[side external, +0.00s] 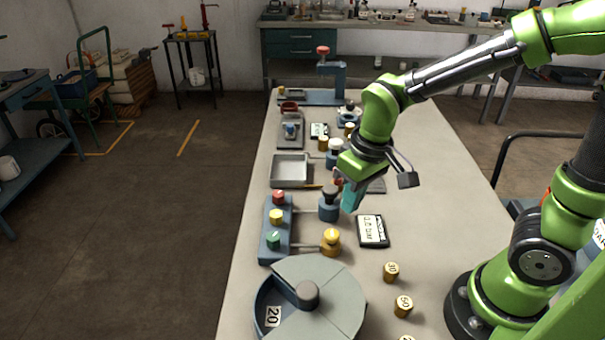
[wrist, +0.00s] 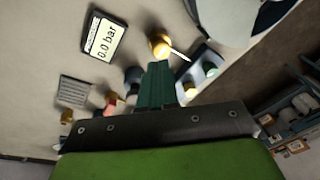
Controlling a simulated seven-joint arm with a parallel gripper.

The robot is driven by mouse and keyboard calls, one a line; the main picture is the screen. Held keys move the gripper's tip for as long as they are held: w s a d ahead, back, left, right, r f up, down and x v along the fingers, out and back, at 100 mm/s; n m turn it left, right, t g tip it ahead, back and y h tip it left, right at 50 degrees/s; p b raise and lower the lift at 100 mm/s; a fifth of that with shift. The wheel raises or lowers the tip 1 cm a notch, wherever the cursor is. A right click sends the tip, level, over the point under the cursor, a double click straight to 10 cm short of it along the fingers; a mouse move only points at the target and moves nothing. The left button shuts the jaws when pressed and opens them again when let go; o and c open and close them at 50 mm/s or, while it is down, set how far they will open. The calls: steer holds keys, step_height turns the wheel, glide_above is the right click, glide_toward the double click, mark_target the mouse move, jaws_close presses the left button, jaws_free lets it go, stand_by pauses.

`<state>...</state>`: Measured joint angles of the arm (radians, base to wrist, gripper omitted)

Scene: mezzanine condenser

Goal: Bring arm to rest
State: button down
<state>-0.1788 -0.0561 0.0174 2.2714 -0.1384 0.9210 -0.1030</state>
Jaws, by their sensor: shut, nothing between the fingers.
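My arm is green, and my gripper (side external: 350,201) hangs over the middle of the table in the side external view. Its teal fingers are together with nothing between them. In the wrist view the shut fingers (wrist: 157,85) point up from a dark bar. The fingertips are close to a dark-knobbed blue valve (side external: 328,204) and left of a black display (side external: 373,231). I cannot tell their exact height above the table. The display (wrist: 104,40) reads 0.0 bar in the wrist view.
The table (side external: 420,230) carries a block with red, yellow and green knobs (side external: 277,216), a yellow knob (side external: 331,241), a grey tray (side external: 290,169) and a round drum marked 20 (side external: 340,290). Brass weights (side external: 403,306) stand near the front. The table's right part is mostly clear.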

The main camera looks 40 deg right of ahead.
steer(key=s+d+r+m+t, duration=0.3)
steer(key=s+d+r+t, duration=0.1)
steer(key=r, duration=0.7)
steer(key=shift+s+m+t+y, duration=0.4)
steer(key=shift+s+t, duration=0.5)
